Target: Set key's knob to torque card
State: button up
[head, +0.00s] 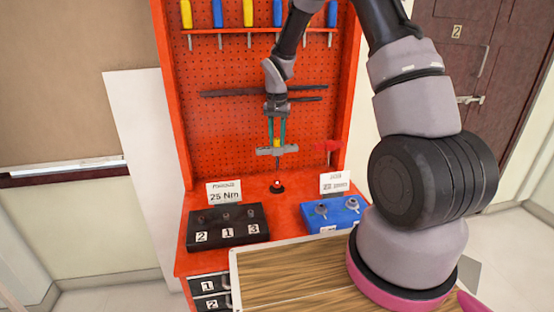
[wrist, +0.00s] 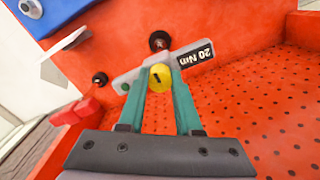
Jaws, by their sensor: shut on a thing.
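In the wrist view, the key (wrist: 125,82) has a black display (wrist: 193,58) reading 20 Nm, upside down. My gripper (head: 277,141) is shut on the key's yellow knob (wrist: 160,77), with a green finger on each side. The knob has a dark mark on its face. The torque card (head: 225,193) is a white card behind the black socket block, and it reads 25 Nm.
The black block (head: 228,237) holds sockets numbered 1 to 3. A blue block (head: 335,215) with another white card (head: 334,182) stands at right. A small black round base (head: 277,187) sits on the bench below the key. Screwdrivers (head: 248,15) hang above.

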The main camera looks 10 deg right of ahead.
jog(key=m, duration=0.5)
jog(key=shift+a, duration=0.1)
jog(key=m, duration=0.4)
jog(key=o, duration=0.8)
jog(key=shift+o, duration=0.2)
jog(key=shift+r, duration=3)
